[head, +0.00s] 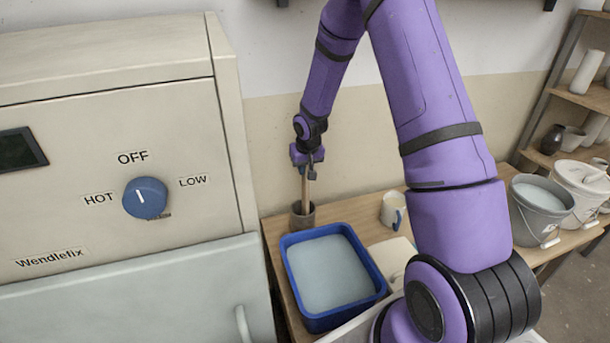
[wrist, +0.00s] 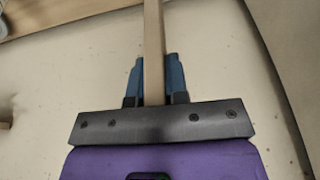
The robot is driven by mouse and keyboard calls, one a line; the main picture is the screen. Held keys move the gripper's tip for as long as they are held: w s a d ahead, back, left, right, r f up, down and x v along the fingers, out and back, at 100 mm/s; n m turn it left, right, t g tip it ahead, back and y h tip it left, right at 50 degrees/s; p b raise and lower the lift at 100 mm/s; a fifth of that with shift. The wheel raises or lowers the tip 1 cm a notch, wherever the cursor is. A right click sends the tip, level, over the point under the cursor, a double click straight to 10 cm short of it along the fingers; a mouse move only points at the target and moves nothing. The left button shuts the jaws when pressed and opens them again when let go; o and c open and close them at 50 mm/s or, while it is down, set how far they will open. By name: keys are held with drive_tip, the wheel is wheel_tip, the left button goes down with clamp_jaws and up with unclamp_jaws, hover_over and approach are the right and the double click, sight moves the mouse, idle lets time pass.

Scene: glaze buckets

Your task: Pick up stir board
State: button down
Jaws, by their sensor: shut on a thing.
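The stir board (head: 305,190) is a narrow, light wooden strip. In the head view it stands roughly upright, its lower end inside a dark cup (head: 302,215) at the table's back left. My gripper (head: 307,172) is above the cup, shut on the upper part of the board. In the wrist view the board (wrist: 153,45) runs between the two blue fingers of my gripper (wrist: 154,75) and on toward the top edge. The board's lower end is hidden by the cup wall in the head view.
A blue tub (head: 325,265) of pale liquid stands in front of the cup. A mug (head: 393,209) is to its right. Grey (head: 540,208) and white (head: 582,185) buckets stand at the right. A large cabinet (head: 120,180) with a blue knob fills the left.

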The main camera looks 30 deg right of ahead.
wheel_tip(320, 180, up, 20)
drive_tip(key=shift+f, duration=0.25)
idle(0.6)
